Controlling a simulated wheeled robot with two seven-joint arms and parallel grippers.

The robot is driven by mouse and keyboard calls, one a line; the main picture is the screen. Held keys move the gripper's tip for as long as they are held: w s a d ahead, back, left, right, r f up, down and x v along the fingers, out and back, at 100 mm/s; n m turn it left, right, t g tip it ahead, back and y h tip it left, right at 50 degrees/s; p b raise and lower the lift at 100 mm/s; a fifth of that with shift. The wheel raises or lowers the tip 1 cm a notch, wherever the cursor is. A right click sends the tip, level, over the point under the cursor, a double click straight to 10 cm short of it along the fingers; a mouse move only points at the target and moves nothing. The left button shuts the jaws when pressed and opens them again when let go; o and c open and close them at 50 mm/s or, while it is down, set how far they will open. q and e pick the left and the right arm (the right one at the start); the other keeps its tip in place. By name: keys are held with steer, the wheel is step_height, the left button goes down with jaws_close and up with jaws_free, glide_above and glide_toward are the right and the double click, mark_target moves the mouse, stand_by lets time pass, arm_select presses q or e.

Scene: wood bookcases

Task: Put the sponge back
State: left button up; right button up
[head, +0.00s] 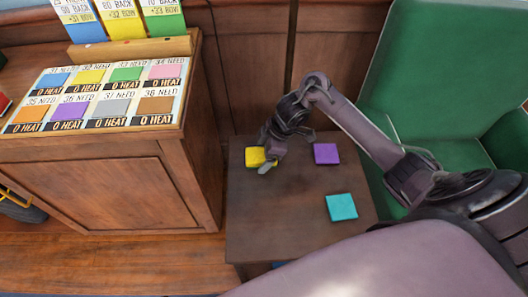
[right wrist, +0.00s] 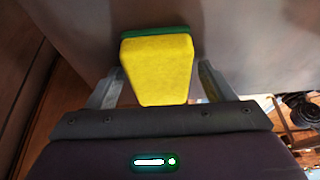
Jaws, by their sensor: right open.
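The sponge (head: 254,156) is yellow and lies near the far left edge of the small dark table (head: 290,210). In the right wrist view the sponge (right wrist: 157,66) shows a yellow face with a green layer along its far edge. My right gripper (head: 262,160) reaches down over it from the right. Its two fingers (right wrist: 160,78) are open, one on each side of the sponge. I cannot tell whether they touch it. My left gripper is not in view.
A purple square (head: 326,153) and a teal square (head: 341,207) lie on the same table. A wooden cabinet (head: 90,185) on the left carries a board of coloured squares (head: 100,95) and upright cards (head: 125,20). A green seat (head: 440,80) is at right.

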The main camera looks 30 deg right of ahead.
steer(key=shift+r, duration=0.2)
steer(key=shift+d+r, duration=0.1)
steer(key=shift+r, duration=0.1)
steer(key=p+v, duration=0.2)
steer(key=v, duration=0.2)
steer(key=shift+r+p, duration=0.2)
steer(key=shift+p, duration=0.1)
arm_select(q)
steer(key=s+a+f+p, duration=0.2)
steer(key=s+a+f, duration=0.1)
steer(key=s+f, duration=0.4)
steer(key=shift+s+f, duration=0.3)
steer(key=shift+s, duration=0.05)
arm_select(e)
steer(key=v, duration=0.7)
steer(key=shift+d, duration=0.1)
